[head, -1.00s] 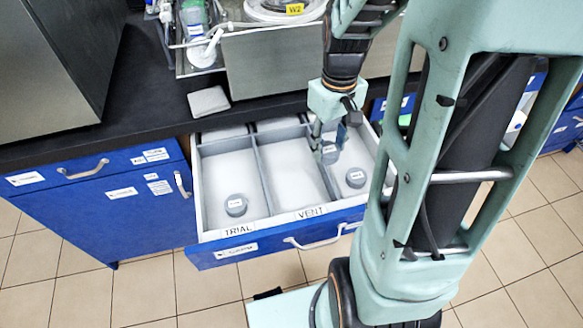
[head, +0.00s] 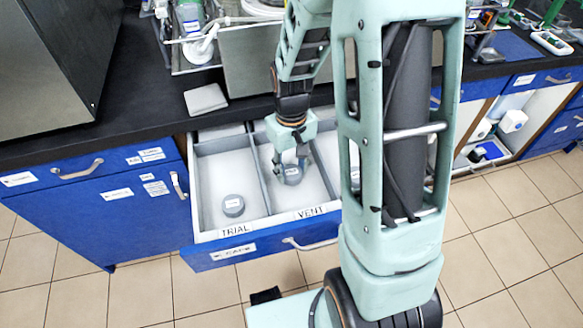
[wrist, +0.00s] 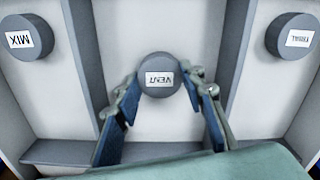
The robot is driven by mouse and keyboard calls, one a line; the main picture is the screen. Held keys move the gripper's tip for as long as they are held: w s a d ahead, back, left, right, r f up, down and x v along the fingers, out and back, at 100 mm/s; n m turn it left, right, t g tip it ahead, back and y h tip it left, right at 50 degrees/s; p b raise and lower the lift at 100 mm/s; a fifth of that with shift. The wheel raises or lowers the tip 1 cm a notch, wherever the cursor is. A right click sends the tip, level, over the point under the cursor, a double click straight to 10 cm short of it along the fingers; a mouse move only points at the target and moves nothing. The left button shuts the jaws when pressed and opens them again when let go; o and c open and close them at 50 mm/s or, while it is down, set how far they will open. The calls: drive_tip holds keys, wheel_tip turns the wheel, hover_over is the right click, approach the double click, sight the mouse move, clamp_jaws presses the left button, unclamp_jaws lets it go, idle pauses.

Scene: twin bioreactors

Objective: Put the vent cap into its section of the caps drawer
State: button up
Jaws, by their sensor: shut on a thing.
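The vent cap (head: 291,175) is a grey round cap with a white label; the label reads VENT in the wrist view (wrist: 159,79). My gripper (head: 291,165) is shut on it, with a blue-padded finger on each side in the wrist view (wrist: 160,92). The cap is over or in the middle section of the open caps drawer (head: 265,227), the section labelled VENT. I cannot tell whether it touches the drawer floor. My arm hides the drawer's right part in the head view.
A trial cap (head: 233,206) sits in the left section, labelled TRIAL; it also shows in the wrist view (wrist: 291,36). A mix cap (wrist: 25,38) sits in the section on the other side. Grey dividers (head: 258,177) separate the sections. A grey pad (head: 206,98) lies on the black counter.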

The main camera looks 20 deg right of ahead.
sight(291, 172)
drive_tip(key=shift+f, duration=0.2)
drive_tip(key=o, duration=0.9)
drive_tip(key=shift+r, duration=0.1)
wheel_tip(291, 172, up, 12)
drive_tip(key=p, duration=0.2)
drive_tip(key=shift+r, duration=0.15)
